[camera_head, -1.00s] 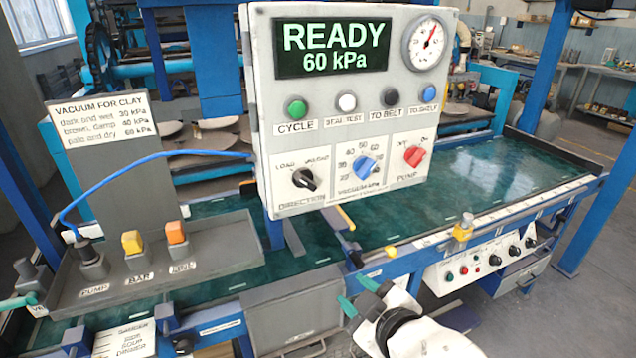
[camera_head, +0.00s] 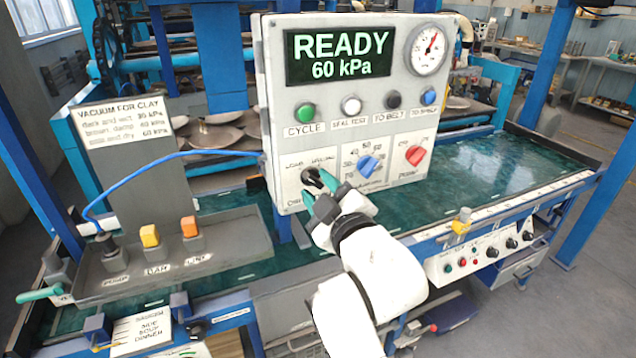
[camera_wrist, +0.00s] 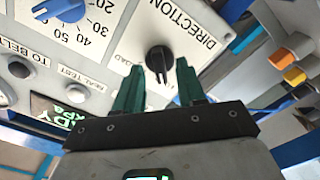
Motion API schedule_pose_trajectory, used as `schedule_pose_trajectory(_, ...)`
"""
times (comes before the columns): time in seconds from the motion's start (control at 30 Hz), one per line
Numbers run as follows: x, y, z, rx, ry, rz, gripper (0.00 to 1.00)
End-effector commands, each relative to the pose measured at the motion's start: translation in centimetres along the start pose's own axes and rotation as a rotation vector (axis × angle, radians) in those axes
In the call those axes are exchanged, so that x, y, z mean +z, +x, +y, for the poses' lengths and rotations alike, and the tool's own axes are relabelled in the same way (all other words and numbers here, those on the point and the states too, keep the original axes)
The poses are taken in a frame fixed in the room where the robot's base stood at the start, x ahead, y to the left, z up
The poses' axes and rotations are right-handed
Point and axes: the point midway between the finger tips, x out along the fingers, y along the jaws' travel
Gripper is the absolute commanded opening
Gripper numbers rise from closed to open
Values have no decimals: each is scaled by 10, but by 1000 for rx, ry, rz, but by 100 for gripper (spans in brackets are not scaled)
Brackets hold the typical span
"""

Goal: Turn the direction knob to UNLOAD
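The direction knob (camera_head: 312,178) is a black dial at the lower left of the control panel, with LOAD and UNLOAD printed above it. In the wrist view the knob (camera_wrist: 160,58) lies between and just beyond my fingertips, with clear gaps on both sides. Its white pointer line faces toward my gripper there; the exact setting is hard to tell. A finger partly covers the lettering. My gripper (camera_head: 320,190) has green fingers, spread apart and empty, in front of the knob. It also shows in the wrist view (camera_wrist: 160,68).
The panel (camera_head: 405,88) reads READY 60 kPa. A blue vacuum knob (camera_head: 368,165) and red pump knob (camera_head: 415,155) sit right of the direction knob. Coloured buttons line the row above.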

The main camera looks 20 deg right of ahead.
Motion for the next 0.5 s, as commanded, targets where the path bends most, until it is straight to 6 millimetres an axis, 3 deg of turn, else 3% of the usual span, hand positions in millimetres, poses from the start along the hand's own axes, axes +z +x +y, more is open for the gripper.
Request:
schedule_pose_trajectory(0.13,0,11,0,0,0,-1,39)
schedule_pose_trajectory(0.43,0,13,0,0,0,0,39)
schedule_pose_trajectory(0.5,0,13,0,0,0,0,35)
